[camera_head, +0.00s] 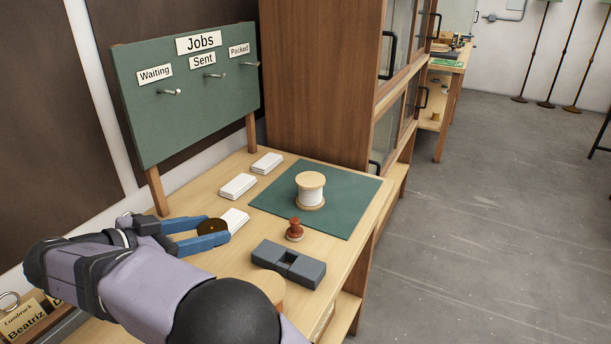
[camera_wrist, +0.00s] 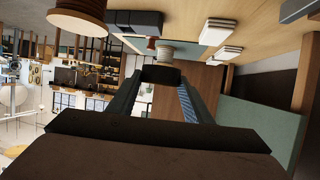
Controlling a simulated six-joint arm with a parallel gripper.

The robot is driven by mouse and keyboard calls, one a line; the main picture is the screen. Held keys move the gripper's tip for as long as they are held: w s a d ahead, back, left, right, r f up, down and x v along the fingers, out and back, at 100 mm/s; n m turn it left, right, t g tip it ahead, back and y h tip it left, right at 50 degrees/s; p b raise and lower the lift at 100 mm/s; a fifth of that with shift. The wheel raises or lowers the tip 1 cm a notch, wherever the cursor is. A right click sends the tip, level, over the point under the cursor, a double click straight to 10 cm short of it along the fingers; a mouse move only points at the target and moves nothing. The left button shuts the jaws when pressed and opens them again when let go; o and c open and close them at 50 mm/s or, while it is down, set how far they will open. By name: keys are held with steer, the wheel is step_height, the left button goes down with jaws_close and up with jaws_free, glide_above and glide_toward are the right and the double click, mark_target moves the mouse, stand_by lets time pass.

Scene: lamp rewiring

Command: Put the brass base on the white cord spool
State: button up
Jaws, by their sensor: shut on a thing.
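The white cord spool (camera_head: 311,193) stands upright on the green mat (camera_head: 347,213), with wooden discs at top and bottom. It also shows in the wrist view (camera_wrist: 166,54), where the picture is turned over. My gripper (camera_head: 221,230) has its blue fingers closed on the brass base (camera_head: 211,226), a round dark-gold disc, and holds it to the left of the spool, apart from it. In the wrist view the base (camera_wrist: 160,75) is a dark shape between the fingertips.
A grey slotted block (camera_head: 288,264) and a red-brown stamp (camera_head: 295,230) lie in front of the mat. White stacks (camera_head: 238,186) line its left side. A round wooden piece (camera_head: 262,284) is partly hidden by my arm. The Jobs board (camera_head: 190,100) stands behind.

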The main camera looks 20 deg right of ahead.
steer(key=w+d+r+m+g+h+p, duration=0.1)
steer(key=w+d+r+m+g+p, duration=0.15)
steer(key=d, duration=0.75)
steer(key=w+d+r+m+g+p, duration=0.2)
steer(key=d+p, duration=0.2)
steer(key=d, duration=0.7)
steer(key=w+d+r+m+g+h+p, duration=0.1)
steer(key=w+d+r+m+g+p, duration=0.15)
steer(key=d, duration=0.75)
steer(key=n+t+y, duration=0.2)
steer(key=n+t, duration=0.5)
glide_above(316, 184)
steer(key=shift+s+f+p, duration=0.1)
steer(key=shift+f+p, duration=1.5)
steer(key=shift+f, duration=3.65)
steer(key=shift+f+b, duration=0.15)
steer(key=shift+b, duration=0.2)
steer(key=o, duration=1.3)
steer(key=shift+o, duration=0.2)
steer(key=shift+a+r+p, duration=0.15)
steer(key=shift+r+p, duration=0.05)
steer(key=shift+p, duration=0.2)
